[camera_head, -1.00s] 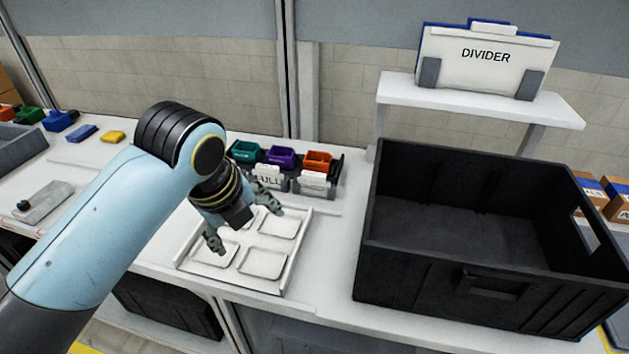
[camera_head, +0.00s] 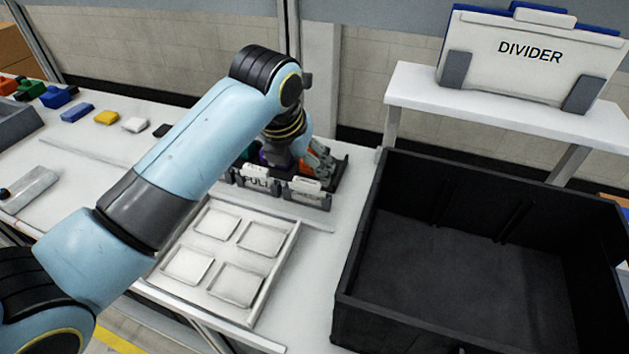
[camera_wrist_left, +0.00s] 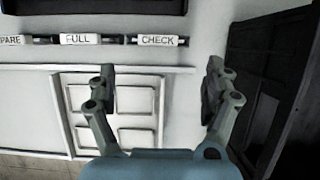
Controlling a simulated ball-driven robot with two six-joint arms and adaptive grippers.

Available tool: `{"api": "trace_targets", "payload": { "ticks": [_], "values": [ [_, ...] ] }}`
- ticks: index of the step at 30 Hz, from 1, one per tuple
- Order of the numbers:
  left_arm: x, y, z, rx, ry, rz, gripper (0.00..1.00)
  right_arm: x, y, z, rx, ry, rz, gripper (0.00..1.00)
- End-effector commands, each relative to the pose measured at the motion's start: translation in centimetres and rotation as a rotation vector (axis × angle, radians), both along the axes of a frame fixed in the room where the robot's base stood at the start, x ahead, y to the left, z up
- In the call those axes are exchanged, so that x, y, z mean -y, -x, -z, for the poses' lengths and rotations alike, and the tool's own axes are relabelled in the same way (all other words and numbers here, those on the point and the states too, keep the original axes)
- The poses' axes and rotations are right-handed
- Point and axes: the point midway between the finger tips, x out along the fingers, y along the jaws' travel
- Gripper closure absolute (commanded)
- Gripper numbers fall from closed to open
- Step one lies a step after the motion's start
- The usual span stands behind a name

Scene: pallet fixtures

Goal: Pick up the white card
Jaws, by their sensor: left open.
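White cards stand in dark holders along the front of a small bin rack. In the head view, one reads FULL (camera_head: 257,179) and another, partly overlapped, stands to its right (camera_head: 307,186). The left wrist view shows a white card labelled CHECK (camera_wrist_left: 157,40), one labelled FULL (camera_wrist_left: 80,39), and one cut off at the left edge reading "PARE" (camera_wrist_left: 10,40). My left gripper (camera_head: 306,160) is over the rack and hides part of its coloured bins. In the wrist view its fingers (camera_wrist_left: 161,84) are spread and empty, with the CHECK card beyond the gap between them. My right gripper is not in view.
A white tray with square recesses (camera_head: 279,268) lies in front of the rack. A large black crate (camera_head: 345,300) stands to the right. A white shelf (camera_head: 480,113) behind carries the DIVIDER board (camera_head: 530,75). Small coloured blocks lie at the left.

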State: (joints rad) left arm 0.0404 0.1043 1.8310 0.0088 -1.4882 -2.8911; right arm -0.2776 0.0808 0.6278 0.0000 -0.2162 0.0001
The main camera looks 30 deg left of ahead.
Motion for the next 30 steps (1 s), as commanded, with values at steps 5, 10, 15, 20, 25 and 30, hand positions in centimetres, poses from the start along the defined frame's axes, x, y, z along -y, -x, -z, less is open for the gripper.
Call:
{"api": "trace_targets", "payload": {
  "ticks": [5, 10, 15, 20, 25, 30],
  "values": [
    [-0.3, -1.0, 2.8, -0.003, 0.0, -0.001, 0.15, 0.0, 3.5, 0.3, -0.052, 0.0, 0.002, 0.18],
    [-0.5, -1.6, 3.9, -0.001, 0.001, -0.001, 0.15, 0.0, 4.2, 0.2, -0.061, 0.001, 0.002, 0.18],
    [-0.9, -2.8, 5.8, -0.003, 0.001, -0.002, 0.15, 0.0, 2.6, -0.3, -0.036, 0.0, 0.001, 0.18],
    [-1.2, -3.6, 7.8, -0.002, 0.001, -0.002, 0.15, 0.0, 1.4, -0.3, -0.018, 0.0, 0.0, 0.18],
    [-1.2, -3.7, 8.2, 0.0, 0.001, -0.002, 0.15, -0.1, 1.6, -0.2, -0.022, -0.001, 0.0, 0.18],
    [-1.2, -3.7, 8.2, 0.0, 0.001, -0.002, 0.22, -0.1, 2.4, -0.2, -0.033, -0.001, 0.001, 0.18]
  ]
}}
